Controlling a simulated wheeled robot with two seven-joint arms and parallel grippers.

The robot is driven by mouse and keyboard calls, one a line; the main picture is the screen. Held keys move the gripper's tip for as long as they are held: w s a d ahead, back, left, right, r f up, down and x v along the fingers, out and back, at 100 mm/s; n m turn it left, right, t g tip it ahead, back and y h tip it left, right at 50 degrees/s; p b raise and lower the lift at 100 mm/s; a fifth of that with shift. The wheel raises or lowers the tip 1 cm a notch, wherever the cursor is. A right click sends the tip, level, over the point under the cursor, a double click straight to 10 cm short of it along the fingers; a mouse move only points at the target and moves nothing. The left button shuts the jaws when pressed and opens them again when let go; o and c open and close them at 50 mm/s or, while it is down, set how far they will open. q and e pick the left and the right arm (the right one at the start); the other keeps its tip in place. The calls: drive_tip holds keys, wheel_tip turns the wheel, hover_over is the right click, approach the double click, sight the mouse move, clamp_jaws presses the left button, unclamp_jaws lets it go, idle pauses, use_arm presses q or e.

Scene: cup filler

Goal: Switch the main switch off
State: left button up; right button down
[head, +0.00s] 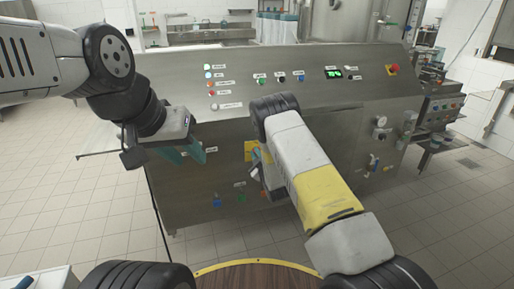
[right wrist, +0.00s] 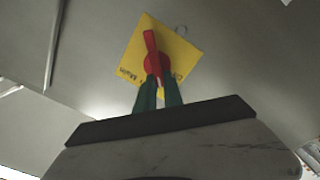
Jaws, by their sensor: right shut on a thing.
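The main switch is a red rotary handle (right wrist: 153,60) on a yellow plate (right wrist: 183,57) with the word "Main", seen in the right wrist view. In that view the handle's long end points up and slightly left, away from my fingers. In the head view the yellow plate (head: 249,147) shows on the panel front, partly hidden by my right arm. My right gripper (right wrist: 158,88) has its green fingertips shut on the lower part of the red handle. My left gripper (head: 188,154), with teal fingers, is open and empty left of the plate, before the panel.
The steel control panel (head: 330,110) carries lamps, buttons, a green display (head: 333,73) and a red emergency stop (head: 393,69). Below the switch are blue and green connectors (head: 217,200). A gauge and valves (head: 380,121) sit at the right. Tiled floor is clear at the left.

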drive_tip(key=n, duration=0.3)
drive_tip(key=f+n, duration=0.1)
drive_tip(key=n, duration=0.5)
drive_tip(key=shift+s+a+f, duration=0.15)
drive_tip(key=shift+a+f, duration=0.1)
drive_tip(key=shift+a, duration=0.05)
idle(0.4)
drive_tip(key=c, duration=1.5)
unclamp_jaws()
drive_tip(key=shift+o, duration=0.2)
drive_tip(key=v, duration=0.7)
drive_tip(key=shift+s+d, duration=0.15)
drive_tip(key=shift+s, duration=0.2)
